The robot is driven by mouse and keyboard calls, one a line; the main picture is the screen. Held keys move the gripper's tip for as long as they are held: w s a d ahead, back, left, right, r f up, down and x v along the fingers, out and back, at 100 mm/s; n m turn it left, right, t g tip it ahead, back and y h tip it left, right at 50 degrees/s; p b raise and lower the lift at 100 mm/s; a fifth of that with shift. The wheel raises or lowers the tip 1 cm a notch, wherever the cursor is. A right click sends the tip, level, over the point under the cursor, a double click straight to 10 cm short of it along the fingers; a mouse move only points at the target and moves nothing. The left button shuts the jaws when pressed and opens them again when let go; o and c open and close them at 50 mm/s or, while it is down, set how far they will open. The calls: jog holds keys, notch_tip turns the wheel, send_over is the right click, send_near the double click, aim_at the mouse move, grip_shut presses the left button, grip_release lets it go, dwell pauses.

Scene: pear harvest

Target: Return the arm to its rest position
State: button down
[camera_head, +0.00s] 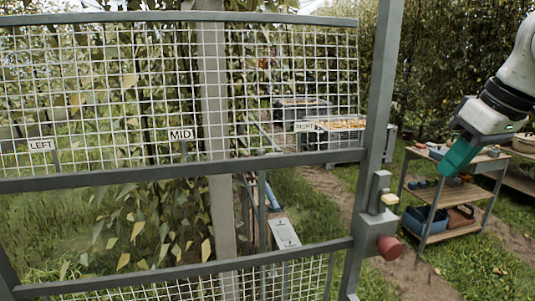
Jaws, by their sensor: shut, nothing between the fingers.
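My arm comes in at the top right of the head view, with white and black links. My gripper (456,160) hangs at its end, pointing down and to the left, with a teal part at its tip. Its fingers look closed together and I see nothing held in them. It is seen in front of the wooden shelf cart (440,237), to the right of the gate post. The distance between the gripper and the cart cannot be judged from this one view.
A metal mesh gate (180,184) fills the left and middle, with a latch (381,195) and red knob (389,247) on its right post. LEFT (41,145) and MID (181,135) signs show through it. Crates (340,138) stand behind. Grass and a dirt path lie right.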

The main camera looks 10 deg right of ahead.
jog(key=w+a+f+n+t+y, duration=0.1)
jog(key=w+a+f+t+y, duration=0.1)
jog(key=w+a+y, duration=0.3)
jog(key=w+a+f+n+t, duration=0.1)
jog(key=w+a+f+t, duration=0.15)
jog(key=a, duration=0.45)
jog(key=s+a+f+m, duration=0.1)
jog(key=a+f, duration=0.2)
jog(key=f, duration=0.6)
jog(key=s+a+f+m, duration=0.1)
jog(key=a+f+m, duration=0.15)
jog(key=f, duration=0.55)
jog(key=s+d+f+g+h, duration=0.1)
jog(key=s+f+h, duration=0.1)
jog(key=s+f, duration=0.5)
jog(key=s+d+f+g+h, duration=0.1)
jog(key=s+f+h, duration=0.1)
jog(key=s+f, duration=0.6)
jog(key=s+d+f+g+h, duration=0.2)
jog(key=s+f, duration=0.6)
jog(key=s+d+f+g, duration=0.1)
jog(key=s+f+g, duration=0.3)
jog(key=s, duration=0.6)
notch_tip(320, 180, down, 2)
jog(key=shift+s+d+f+m, duration=0.1)
jog(key=shift+s+d+m, duration=0.3)
jog(key=shift+m, duration=0.05)
